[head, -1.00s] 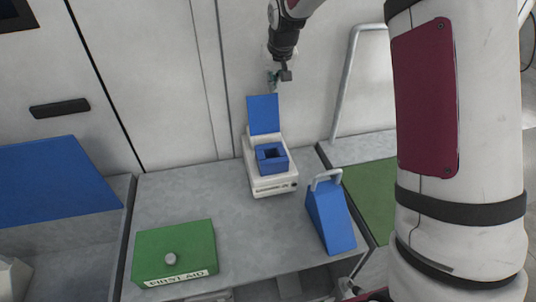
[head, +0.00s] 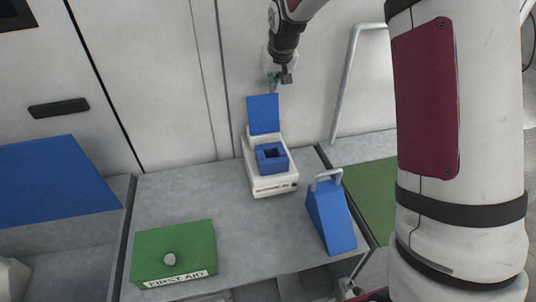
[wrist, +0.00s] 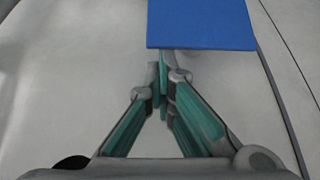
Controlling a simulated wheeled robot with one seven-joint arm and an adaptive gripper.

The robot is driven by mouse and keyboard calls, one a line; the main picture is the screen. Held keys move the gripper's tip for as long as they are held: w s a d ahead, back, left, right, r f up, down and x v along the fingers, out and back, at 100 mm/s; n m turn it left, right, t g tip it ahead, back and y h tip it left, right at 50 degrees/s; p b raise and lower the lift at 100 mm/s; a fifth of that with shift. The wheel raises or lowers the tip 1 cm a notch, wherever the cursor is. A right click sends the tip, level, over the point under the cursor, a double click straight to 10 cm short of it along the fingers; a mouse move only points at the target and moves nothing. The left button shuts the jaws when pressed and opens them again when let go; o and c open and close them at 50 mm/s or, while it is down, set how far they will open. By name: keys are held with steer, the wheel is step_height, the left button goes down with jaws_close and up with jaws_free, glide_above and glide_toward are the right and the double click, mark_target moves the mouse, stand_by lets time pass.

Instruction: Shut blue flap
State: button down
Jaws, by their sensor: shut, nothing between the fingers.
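The blue flap (head: 263,114) stands upright at the back of a small white machine (head: 273,186) on the grey bench. A blue block with a square opening (head: 272,158) sits on the machine in front of the flap. My gripper (head: 274,84) is just above and behind the flap's top edge, near the wall. In the wrist view the blue flap (wrist: 202,22) fills the top middle. My gripper's fingers (wrist: 163,80) are shut and empty, with their tips close to the flap's edge. I cannot tell whether they touch it.
A green first aid box (head: 174,252) lies at the front left of the bench (head: 205,192). A blue wedge-shaped thing with a grey handle (head: 331,217) stands right of the machine. The white wall is close behind my gripper. The bench's left middle is clear.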

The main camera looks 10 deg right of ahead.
mark_target(273, 94)
steer(key=f, duration=0.3)
steer(key=shift+s+d+f+g, duration=0.1)
steer(key=shift+s+f+g, duration=0.1)
steer(key=shift+g, duration=0.1)
steer(key=shift+w+f, duration=0.1)
steer(key=shift+f, duration=0.05)
stand_by(0.8)
steer(key=shift+s+f+p+v, duration=0.15)
steer(key=shift+p+v, duration=0.45)
steer(key=shift+v, duration=0.6)
steer(key=shift+s+p+v, duration=0.15)
steer(key=shift+p+v, duration=0.5)
steer(key=shift+v, duration=0.55)
steer(key=shift+s+f+p+v, duration=0.15)
steer(key=shift+p+v, duration=0.45)
steer(key=shift+v, duration=0.6)
steer(key=shift+s+r, duration=0.1)
steer(key=shift+r, duration=0.1)
